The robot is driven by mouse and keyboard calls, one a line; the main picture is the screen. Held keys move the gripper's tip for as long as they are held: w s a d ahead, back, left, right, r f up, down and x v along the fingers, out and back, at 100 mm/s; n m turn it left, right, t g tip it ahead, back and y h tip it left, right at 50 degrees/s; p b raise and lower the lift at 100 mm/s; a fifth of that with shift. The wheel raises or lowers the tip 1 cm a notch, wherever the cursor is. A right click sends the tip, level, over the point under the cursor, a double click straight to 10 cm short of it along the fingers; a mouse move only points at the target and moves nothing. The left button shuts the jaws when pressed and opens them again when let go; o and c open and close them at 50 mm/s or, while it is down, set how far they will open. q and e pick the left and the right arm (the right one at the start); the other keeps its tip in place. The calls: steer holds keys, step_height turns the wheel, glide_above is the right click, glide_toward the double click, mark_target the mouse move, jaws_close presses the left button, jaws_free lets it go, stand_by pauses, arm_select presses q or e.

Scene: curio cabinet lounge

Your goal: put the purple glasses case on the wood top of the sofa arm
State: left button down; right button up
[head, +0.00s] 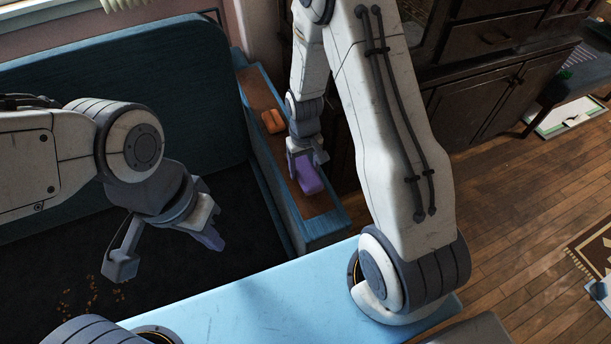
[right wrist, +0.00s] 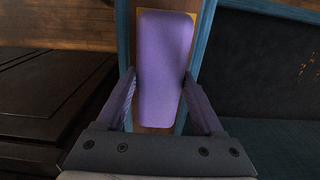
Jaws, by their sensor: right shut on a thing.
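The purple glasses case (head: 311,181) is at the wood top of the sofa arm (head: 317,206), lined up along its length. My right gripper (head: 306,163) is shut on the case. In the right wrist view the case (right wrist: 165,65) lies between the two fingers, with the wood top (right wrist: 152,131) and its blue edges showing beneath and around it. I cannot tell whether the case touches the wood. My left gripper (head: 166,252) is open and empty above the dark sofa seat.
An orange object (head: 272,121) lies on the wood top behind the purple case. A light blue surface (head: 260,290) is in front, and a dark wood cabinet (head: 475,105) stands to the right. Small orange crumbs (head: 92,297) lie on the seat.

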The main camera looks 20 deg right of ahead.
mark_target(304, 176)
steer(key=shift+w+f+b, duration=0.15)
steer(key=shift+f+b, duration=0.2)
steer(key=shift+f, duration=1.75)
steer(key=shift+f, duration=0.2)
steer(key=o, duration=1.4)
steer(key=shift+r, duration=0.1)
